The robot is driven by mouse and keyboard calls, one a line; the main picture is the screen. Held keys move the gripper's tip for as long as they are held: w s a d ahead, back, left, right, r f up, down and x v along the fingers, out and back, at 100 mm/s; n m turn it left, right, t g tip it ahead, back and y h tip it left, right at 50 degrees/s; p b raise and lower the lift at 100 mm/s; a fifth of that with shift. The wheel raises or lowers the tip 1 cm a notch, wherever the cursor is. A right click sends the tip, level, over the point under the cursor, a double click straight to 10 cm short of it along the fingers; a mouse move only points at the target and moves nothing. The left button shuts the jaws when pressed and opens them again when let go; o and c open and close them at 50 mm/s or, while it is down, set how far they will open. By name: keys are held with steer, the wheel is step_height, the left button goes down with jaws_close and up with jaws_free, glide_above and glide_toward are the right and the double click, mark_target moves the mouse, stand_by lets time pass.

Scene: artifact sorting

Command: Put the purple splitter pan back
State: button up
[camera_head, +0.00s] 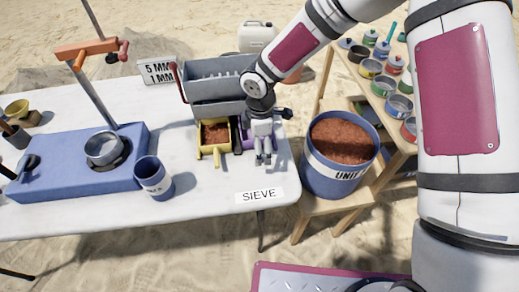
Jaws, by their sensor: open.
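The purple splitter pan (238,140) stands at the front of the grey metal splitter (212,88), on the white table. My gripper hides most of the pan, and only purple parts at its sides show. My gripper (263,160) is open and points down over the front of the pan. I cannot tell whether the fingers touch it. A yellow pan (215,149) with reddish-brown soil stands just left of the purple pan, also at the splitter.
A blue cup (153,178) and a blue device with a metal bowl (103,148) stand left. A blue bucket of soil (336,181) stands on a wooden stool at right. The white table (210,208) is clear in front, around the SIEVE label (259,195).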

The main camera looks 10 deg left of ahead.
step_height(320, 180, up, 9)
steer(key=shift+f, duration=0.2)
steer(key=shift+d, duration=0.1)
steer(key=s+d+r+m+t+h, duration=0.1)
steer(key=s+d+r+m, duration=0.35)
steer(key=d+r, duration=0.45)
steer(key=s+d+r+m+t+h, duration=0.1)
steer(key=s+d+r+m, duration=0.2)
steer(key=d+r+m, duration=0.45)
steer(key=s+d+r+m+y, duration=0.1)
steer(key=s+d+r+m, duration=0.2)
steer(key=s, duration=0.5)
steer(key=s+d+r+m+t+y, duration=0.1)
steer(key=s+d+r+m, duration=0.2)
steer(key=s, duration=0.6)
steer(key=d+m, duration=0.2)
steer(key=m, duration=0.1)
steer(key=shift+d+r+t, duration=0.25)
steer(key=shift+d+t, duration=0.05)
steer(key=shift+r+p, duration=0.75)
steer(key=shift+r, duration=0.2)
